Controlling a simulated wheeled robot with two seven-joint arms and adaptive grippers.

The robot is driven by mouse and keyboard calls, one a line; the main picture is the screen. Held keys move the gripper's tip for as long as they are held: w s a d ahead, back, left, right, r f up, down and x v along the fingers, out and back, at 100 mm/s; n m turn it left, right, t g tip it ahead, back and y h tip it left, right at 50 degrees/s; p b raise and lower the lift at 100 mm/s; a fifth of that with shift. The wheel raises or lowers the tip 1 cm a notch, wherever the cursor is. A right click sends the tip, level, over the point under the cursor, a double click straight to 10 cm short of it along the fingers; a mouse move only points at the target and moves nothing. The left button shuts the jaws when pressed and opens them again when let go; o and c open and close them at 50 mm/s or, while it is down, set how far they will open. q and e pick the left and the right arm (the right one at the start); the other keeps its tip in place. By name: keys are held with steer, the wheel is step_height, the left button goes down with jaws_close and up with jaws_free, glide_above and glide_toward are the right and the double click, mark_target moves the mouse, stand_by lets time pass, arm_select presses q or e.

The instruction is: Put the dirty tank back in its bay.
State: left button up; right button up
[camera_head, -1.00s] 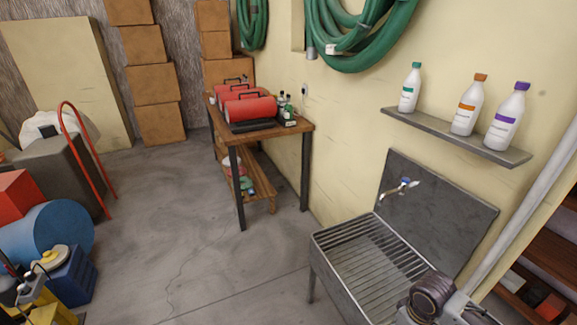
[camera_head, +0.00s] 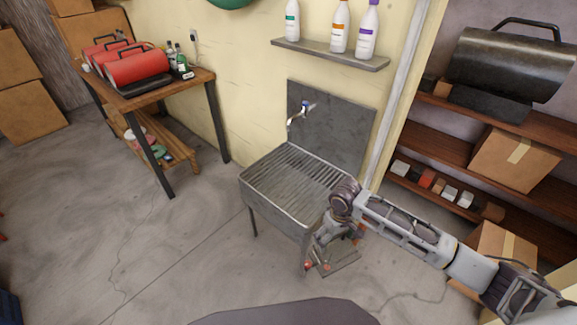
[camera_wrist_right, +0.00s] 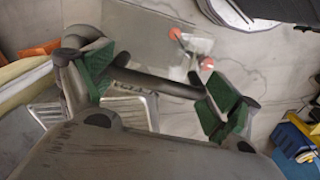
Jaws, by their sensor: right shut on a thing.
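My right gripper (camera_head: 335,240) is in front of the near right corner of the sink, low, with its fingers pointing down. In the right wrist view its green pads (camera_wrist_right: 160,88) stand on either side of a dark bar, which looks like a handle, and it is shut on it. Below hangs a greyish, see-through tank (camera_head: 342,264) with orange-red knobs; it also shows in the right wrist view (camera_wrist_right: 200,47). The join between bar and tank is partly hidden. My left gripper is not in view. I cannot make out an empty bay.
The metal sink (camera_head: 262,190) stands against the wall under a tap (camera_head: 302,111). A wooden table (camera_head: 190,82) at left holds several red barrel-shaped units (camera_head: 138,68). Shelves (camera_head: 490,175) at right hold a dark barrel-shaped unit (camera_head: 515,62) and boxes.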

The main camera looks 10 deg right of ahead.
mark_target(333, 244)
steer(key=shift+w+d+f+m, duration=0.15)
steer(key=shift+f+m, duration=0.45)
steer(key=shift+f, duration=0.1)
steer(key=f+m, duration=0.2)
steer(key=f, duration=0.1)
steer(key=shift+s+f, duration=0.3)
steer(key=shift+s, duration=0.05)
steer(key=shift+s+a+f, duration=0.2)
steer(key=shift+a+f, duration=0.05)
steer(key=shift+f, duration=0.2)
